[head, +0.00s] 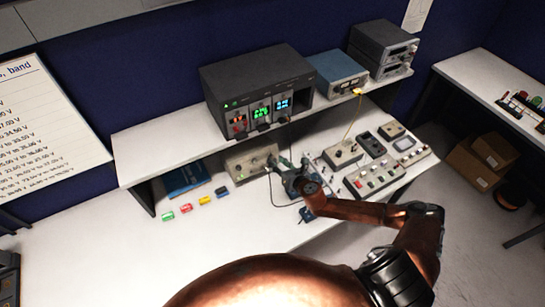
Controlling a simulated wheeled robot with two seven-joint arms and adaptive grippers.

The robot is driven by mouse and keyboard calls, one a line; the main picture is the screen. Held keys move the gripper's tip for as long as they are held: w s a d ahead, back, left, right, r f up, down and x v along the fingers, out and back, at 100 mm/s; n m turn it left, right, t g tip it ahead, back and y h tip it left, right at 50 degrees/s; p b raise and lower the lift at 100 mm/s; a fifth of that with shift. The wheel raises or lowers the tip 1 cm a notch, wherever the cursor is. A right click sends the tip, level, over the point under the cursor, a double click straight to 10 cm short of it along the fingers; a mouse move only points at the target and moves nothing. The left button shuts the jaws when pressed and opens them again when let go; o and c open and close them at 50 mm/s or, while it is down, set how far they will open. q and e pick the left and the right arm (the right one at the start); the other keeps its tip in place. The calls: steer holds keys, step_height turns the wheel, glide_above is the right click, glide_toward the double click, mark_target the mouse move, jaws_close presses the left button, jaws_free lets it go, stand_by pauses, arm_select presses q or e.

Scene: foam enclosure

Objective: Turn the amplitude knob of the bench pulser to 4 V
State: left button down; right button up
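A beige bench instrument (248,161) stands under the shelf, with its front panel facing the bench front. It may be the bench pulser, but its labels are too small to read. My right gripper (287,166) is at the right end of its front panel and covers part of it. The amplitude knob and its setting cannot be made out. The gripper's fingers are too small and overlapped to tell whether they touch a knob or how far apart they are. My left gripper is out of view.
A dark rack unit (257,88) with lit displays, a blue box (337,73) and stacked grey units (382,47) stand on the shelf. Several small instruments (374,178) sit right of my gripper. Small coloured blocks (186,208) lie left. The front left bench is clear.

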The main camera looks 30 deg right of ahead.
mark_target(271, 156)
steer(key=shift+x, duration=2.2)
jaws_close()
